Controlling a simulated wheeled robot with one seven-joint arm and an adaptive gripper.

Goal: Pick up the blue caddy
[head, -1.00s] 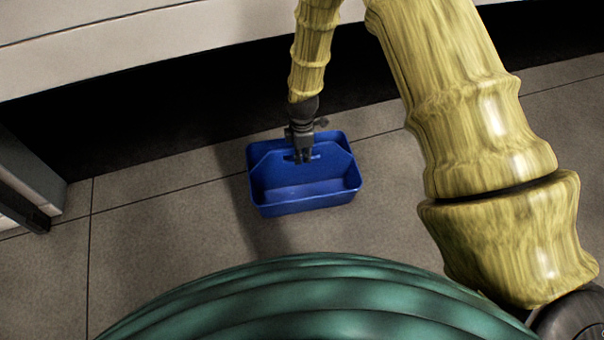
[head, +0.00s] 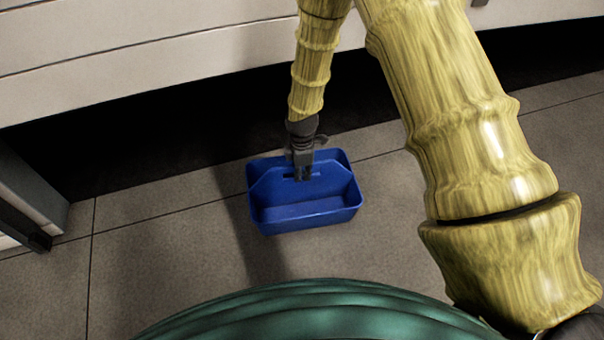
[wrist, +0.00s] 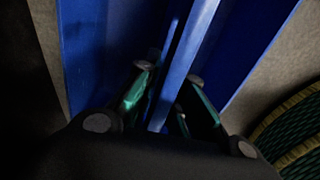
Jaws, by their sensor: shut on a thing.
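The blue caddy (head: 305,212) is an open blue tray with a raised middle divider that has a handle slot near its top. It is in the middle of the head view, over the grey floor. My gripper (head: 302,176) comes down from above and is shut on the divider at the handle slot. In the wrist view my gripper (wrist: 165,105) has a finger on each side of the caddy's blue divider (wrist: 190,50). The near compartment looks empty. The far compartment is mostly hidden behind the divider. I cannot tell for sure whether the caddy's bottom touches the floor.
A pale cabinet front (head: 150,55) with a dark recess below it runs along the back. A grey cabinet side or leg (head: 30,190) stands at the left. The tiled floor (head: 160,260) around the caddy is clear.

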